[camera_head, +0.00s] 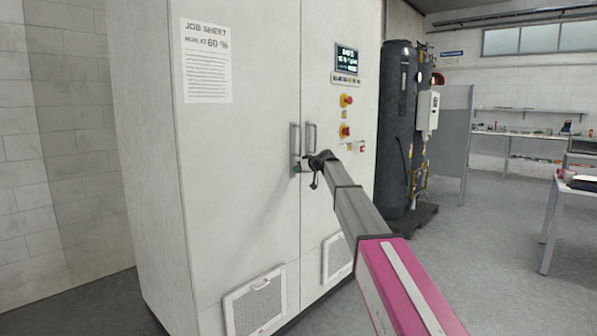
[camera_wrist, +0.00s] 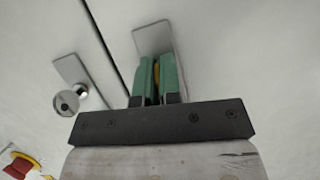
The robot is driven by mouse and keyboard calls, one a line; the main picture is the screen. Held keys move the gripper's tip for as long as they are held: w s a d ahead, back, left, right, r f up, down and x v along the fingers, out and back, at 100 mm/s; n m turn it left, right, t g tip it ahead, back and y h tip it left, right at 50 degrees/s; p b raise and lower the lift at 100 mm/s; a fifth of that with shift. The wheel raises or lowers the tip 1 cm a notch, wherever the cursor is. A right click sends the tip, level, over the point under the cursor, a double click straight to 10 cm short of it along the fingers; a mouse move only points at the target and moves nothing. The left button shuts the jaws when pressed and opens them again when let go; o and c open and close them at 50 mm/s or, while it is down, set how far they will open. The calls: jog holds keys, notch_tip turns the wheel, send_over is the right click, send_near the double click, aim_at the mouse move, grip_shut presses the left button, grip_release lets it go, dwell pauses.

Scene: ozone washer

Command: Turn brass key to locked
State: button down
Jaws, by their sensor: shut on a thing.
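The brass key (camera_wrist: 157,72) shows as a thin yellow strip between the green fingers in the wrist view. My gripper (camera_wrist: 157,80) is shut on it, in front of a grey metal plate (camera_wrist: 152,36) on the cabinet. The fingers hide most of the key, and I cannot tell its turn angle or any lock marking. In the head view my gripper (camera_head: 303,167) is at the cabinet front (camera_head: 245,140), just below the door handles (camera_head: 310,137). The key cannot be made out there.
A round metal fitting (camera_wrist: 66,102) on a second plate stands left of my gripper in the wrist view. A red button (camera_wrist: 18,167) is at its lower left. Two red knobs (camera_head: 346,100) and a display (camera_head: 347,58) are on the right door. A dark tank (camera_head: 398,130) stands beyond.

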jog(key=shift+n, duration=0.4)
jog(key=shift+h, duration=0.3)
jog(key=c, duration=1.3)
grip_release()
jog(key=v, duration=1)
jog(key=shift+s+d, duration=0.25)
jog(key=shift+s, duration=0.2)
